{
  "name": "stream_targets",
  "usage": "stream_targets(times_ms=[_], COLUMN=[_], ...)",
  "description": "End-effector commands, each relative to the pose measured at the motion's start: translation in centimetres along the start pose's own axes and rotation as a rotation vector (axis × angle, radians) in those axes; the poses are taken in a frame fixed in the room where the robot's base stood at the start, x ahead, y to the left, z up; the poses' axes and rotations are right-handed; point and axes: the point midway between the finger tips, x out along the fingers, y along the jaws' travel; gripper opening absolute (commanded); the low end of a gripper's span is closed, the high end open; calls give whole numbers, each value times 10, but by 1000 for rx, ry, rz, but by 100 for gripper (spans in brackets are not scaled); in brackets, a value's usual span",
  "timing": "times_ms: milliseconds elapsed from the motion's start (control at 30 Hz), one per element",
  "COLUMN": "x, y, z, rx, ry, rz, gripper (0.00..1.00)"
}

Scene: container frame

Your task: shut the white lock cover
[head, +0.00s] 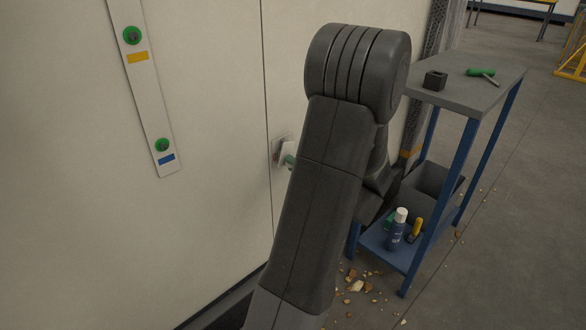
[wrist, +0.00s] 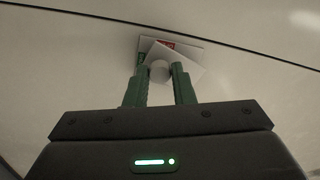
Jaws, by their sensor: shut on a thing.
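The white lock cover (wrist: 186,62) is a small tilted plate on the cream panel in the wrist view, with a whitish round knob (wrist: 159,71) at its front. A red and green patch shows behind its edge. My gripper (wrist: 160,82) has green fingers, one on each side of the knob, and is shut on it. The cover looks partly swung away from its backing plate. In the head view the cover (head: 284,152) shows as a small pale piece left of my arm. My arm hides most of the gripper there.
A white strip (head: 148,90) with green knobs and yellow and blue labels is on the panel at left. A blue-legged trolley (head: 470,95) stands right of my arm, with a black block, a green-handled tool and a spray can (head: 396,230). Brown debris lies on the floor.

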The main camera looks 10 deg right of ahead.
Motion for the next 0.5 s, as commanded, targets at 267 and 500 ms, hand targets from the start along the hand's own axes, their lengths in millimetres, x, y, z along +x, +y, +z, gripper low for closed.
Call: stream_targets(times_ms=[267, 500], x=[0, 0], y=[5, 6], z=[-7, -11], rx=[-186, -276], ry=[-1, -1], rz=[1, 2], gripper=[0, 0])
